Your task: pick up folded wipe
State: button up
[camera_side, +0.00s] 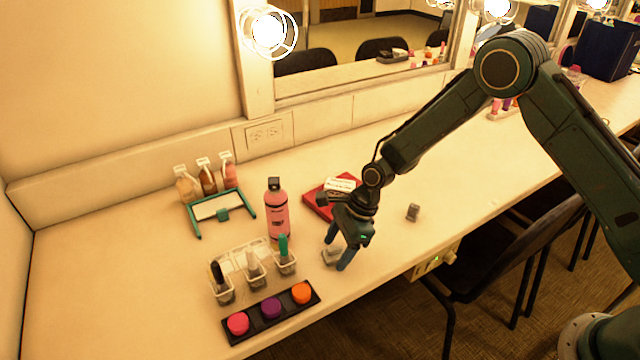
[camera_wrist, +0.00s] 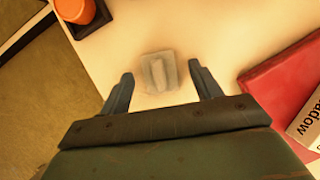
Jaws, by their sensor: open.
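The folded wipe (camera_wrist: 158,72) is a small pale grey-white square lying flat on the counter. In the wrist view it sits just beyond my fingertips and between their lines. In the side view the wipe (camera_side: 331,256) shows beside my fingers, partly hidden by them. My gripper (camera_side: 337,253) is open, points down and is low over the counter near its front edge. In the wrist view my gripper (camera_wrist: 162,78) has one finger on each side with nothing between them.
A red tray (camera_side: 318,204) with a white labelled item lies behind my gripper. A pink bottle (camera_side: 277,212), a clear holder with brushes (camera_side: 252,268) and a black strip of coloured pots (camera_side: 271,308) stand left. A small grey block (camera_side: 413,212) is right, with bare counter around it.

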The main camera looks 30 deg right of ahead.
aim_at(338, 247)
jog(key=c, duration=1)
jog(key=shift+r, duration=0.1)
jog(key=shift+c, duration=0.2)
notch_tip(338, 247, up, 20)
dwell(0.8)
